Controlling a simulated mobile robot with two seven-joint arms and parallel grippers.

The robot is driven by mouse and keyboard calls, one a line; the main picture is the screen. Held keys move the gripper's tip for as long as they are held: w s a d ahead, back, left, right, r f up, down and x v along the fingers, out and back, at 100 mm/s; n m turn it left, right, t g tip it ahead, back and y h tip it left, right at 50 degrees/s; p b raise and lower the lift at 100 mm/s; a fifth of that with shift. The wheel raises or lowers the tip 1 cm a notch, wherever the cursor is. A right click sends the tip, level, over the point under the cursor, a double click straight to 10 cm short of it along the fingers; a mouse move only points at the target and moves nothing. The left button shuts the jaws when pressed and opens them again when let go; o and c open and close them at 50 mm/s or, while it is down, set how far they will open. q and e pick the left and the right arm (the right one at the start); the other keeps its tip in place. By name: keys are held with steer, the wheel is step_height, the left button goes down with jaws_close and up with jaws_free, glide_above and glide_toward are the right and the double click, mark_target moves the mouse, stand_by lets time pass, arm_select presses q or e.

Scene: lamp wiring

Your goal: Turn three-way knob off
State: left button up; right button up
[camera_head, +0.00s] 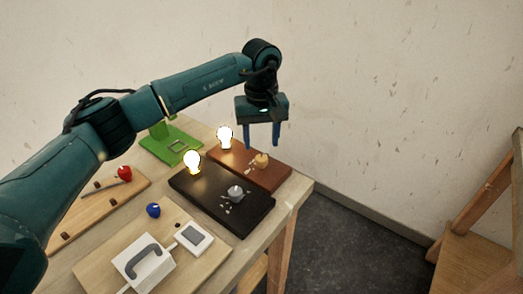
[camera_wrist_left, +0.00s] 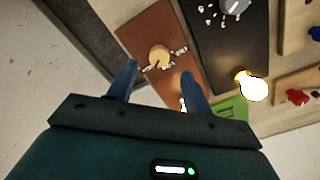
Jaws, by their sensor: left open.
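A brown board (camera_head: 276,174) carries a tan knob (camera_head: 262,160) with small pale marks and a lit bulb (camera_head: 225,136). A black board (camera_head: 254,212) in front of it carries a grey knob (camera_head: 235,192) with several pale marks and another lit bulb (camera_head: 192,160). My left gripper (camera_head: 262,142) is open and points down above the brown board, with nothing between its blue fingers. In the left wrist view, the tan knob (camera_wrist_left: 159,56) lies beyond the fingertips, roughly between them and apart from them. The grey knob (camera_wrist_left: 235,6) shows at the top. My right gripper is not in view.
A green board (camera_head: 184,153) is at the back of the table. A wooden board with a red knob (camera_head: 124,173) is at the left. A board with a blue knob (camera_head: 153,210), a white switch (camera_head: 194,238) and a white handled box (camera_head: 143,264) is in front. A wooden frame (camera_head: 480,215) stands at the right.

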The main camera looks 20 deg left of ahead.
mark_target(262, 158)
arm_select(q)
step_height(262, 158, down, 4)
steer(key=shift+f, duration=0.1)
steer(key=shift+f+p, duration=0.3)
steer(key=shift+f, duration=0.25)
steer(key=shift+c, duration=0.5)
steer(key=c, duration=0.9)
steer(key=shift+o, duration=0.2)
